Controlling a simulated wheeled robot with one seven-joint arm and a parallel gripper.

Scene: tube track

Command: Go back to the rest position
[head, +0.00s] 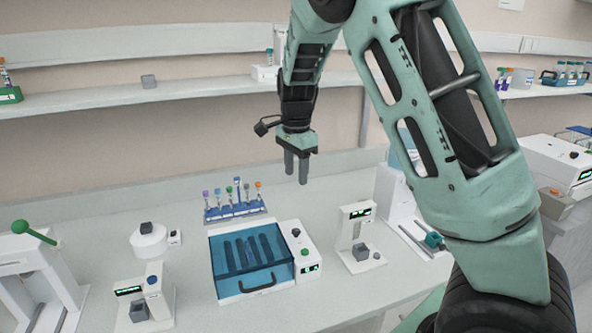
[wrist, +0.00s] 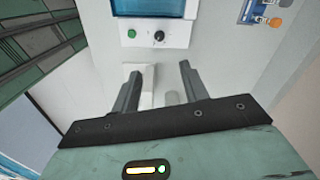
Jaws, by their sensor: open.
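My gripper (head: 297,168) hangs from my green arm above the back of the bench, fingers pointing down. It is open, with nothing between the fingers in the head view. In the wrist view, the two fingers (wrist: 160,88) stand apart over the bench surface. A tube rack (head: 236,211) with several coloured-cap tubes stands on the bench to the left of and below my gripper.
A small white device with a display (head: 357,236) stands right of the lidded machine; another (head: 146,299) stands at front left. A press with a green-knobbed lever (head: 38,261) is at far left. A wall shelf (head: 165,93) runs behind my arm. Bare bench lies behind the devices.

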